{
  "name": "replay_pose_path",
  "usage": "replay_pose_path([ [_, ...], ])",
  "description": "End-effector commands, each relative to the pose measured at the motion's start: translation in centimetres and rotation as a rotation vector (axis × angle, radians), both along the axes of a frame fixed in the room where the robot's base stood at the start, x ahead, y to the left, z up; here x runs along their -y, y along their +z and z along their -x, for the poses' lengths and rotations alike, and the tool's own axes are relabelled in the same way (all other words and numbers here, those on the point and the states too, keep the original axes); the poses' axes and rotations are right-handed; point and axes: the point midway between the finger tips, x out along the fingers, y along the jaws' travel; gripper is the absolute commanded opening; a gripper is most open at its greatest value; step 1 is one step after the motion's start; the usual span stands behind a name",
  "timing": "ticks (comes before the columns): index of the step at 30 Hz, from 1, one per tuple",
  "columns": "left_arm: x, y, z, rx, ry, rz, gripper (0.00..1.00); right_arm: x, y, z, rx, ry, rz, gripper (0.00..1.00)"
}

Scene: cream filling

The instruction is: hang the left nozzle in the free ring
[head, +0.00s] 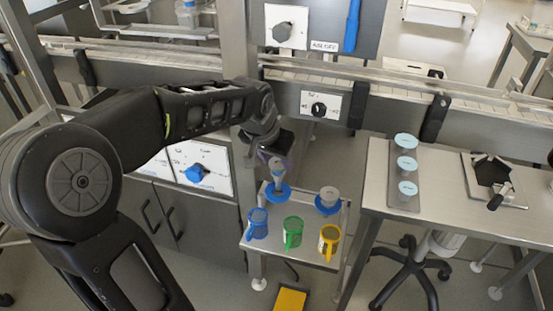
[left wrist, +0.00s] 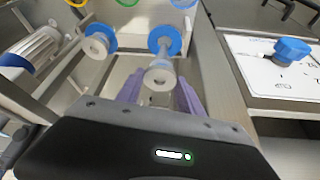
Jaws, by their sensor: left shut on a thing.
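The left nozzle (head: 277,170) is a grey cone held above the small rack's left blue ring (head: 276,192). In the left wrist view the same nozzle (left wrist: 160,78) is between the purple fingers of my left gripper (left wrist: 160,98), which is shut on it. Its narrow end points at the blue ring (left wrist: 165,38); I cannot tell if the tip is inside. A second grey nozzle (head: 329,194) sits in the right blue ring (head: 328,207). My right gripper is not in view.
A metal table (head: 450,210) with pale round pieces (head: 405,141) stands to the right. A steel post (head: 240,140) and a control panel (head: 200,165) are close on the left.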

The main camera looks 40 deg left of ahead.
Motion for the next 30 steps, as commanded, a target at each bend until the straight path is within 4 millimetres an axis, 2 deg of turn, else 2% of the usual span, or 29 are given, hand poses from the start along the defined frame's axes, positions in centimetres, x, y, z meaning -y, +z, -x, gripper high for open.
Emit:
replay_pose_path([
  [21,0.0,-0.17,-0.03,0.001,0.0,0.0,0.0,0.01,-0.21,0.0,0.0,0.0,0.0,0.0],
  [30,0.0,-0.85,-0.04,0.001,0.0,0.0,0.0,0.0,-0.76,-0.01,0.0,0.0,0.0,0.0],
])
